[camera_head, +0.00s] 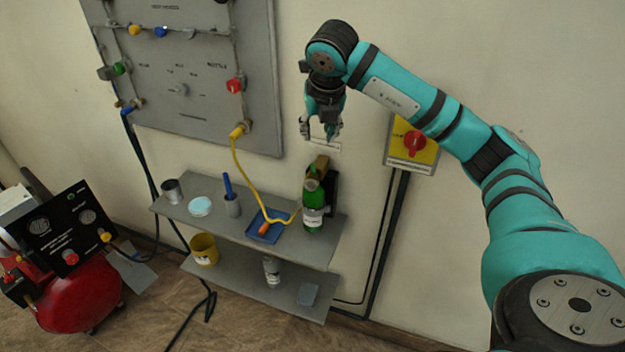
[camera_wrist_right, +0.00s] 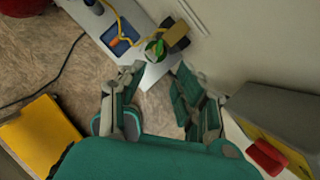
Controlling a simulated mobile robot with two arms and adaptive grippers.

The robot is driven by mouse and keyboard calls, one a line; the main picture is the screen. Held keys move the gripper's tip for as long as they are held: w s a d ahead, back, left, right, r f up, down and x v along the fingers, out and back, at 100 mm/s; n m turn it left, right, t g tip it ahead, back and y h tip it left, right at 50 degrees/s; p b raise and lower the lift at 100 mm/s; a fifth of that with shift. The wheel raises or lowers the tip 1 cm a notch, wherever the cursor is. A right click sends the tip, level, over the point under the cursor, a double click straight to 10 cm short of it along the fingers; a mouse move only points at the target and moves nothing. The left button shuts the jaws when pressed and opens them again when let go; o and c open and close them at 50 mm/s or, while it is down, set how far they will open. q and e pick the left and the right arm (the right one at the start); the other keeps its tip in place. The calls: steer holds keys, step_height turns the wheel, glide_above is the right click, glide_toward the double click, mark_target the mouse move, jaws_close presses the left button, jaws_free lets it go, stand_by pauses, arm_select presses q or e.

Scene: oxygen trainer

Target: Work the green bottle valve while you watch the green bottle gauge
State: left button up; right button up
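A green bottle (camera_head: 313,207) with a white label stands upright at the right end of the upper grey shelf. A tan-brown block (camera_head: 319,166) sits at its top, and a dark part (camera_head: 332,190) is beside it. I cannot make out the valve or read a gauge face there. In the right wrist view the green bottle (camera_wrist_right: 157,48) shows beyond the fingers, with the tan block (camera_wrist_right: 177,32) by it. My right gripper (camera_head: 322,132) hangs above the bottle, in front of the wall, open and empty, apart from it. My left gripper is out of view.
A yellow box with red knob (camera_head: 414,141) is right of my gripper.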

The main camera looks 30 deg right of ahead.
mark_target(313, 166)
steer(key=b+x, duration=0.1)
steer(key=x, duration=1.3)
steer(key=shift+f, duration=0.1)
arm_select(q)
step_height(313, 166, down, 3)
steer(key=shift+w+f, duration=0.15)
arm_select(e)
steer(key=shift+s, duration=0.1)
jaws_close()
